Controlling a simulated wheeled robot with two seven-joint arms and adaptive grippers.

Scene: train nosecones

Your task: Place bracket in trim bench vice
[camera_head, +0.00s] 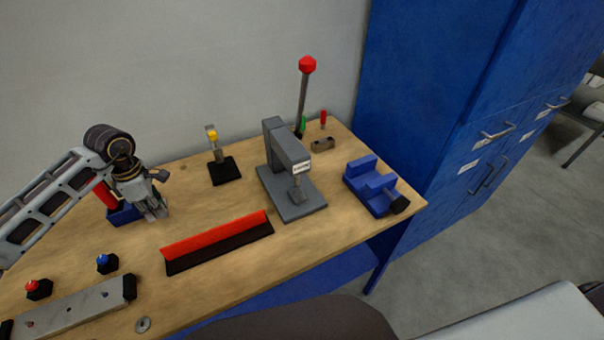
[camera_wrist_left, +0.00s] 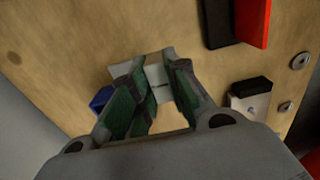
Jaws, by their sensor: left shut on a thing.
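My left gripper (camera_head: 154,208) is over the left part of the bench, beside a blue bin. In the left wrist view its fingers (camera_wrist_left: 160,95) are closed around a pale grey piece with a white label, which looks like the bracket (camera_wrist_left: 125,69). The fingers hide part of it, and it cannot be made out clearly in the head view. The blue vice (camera_head: 362,169) stands at the right end of the bench, with a black knob on its front. Its slot looks empty. My left gripper is well to the left of it. My right gripper is not in view.
A grey press (camera_head: 290,202) stands between my left gripper and the vice. A red and black bar (camera_head: 220,246) lies in front. A black-based stand (camera_head: 224,172) and a red-knobbed lever (camera_head: 307,66) are behind. A grey rail (camera_head: 75,312) lies front left.

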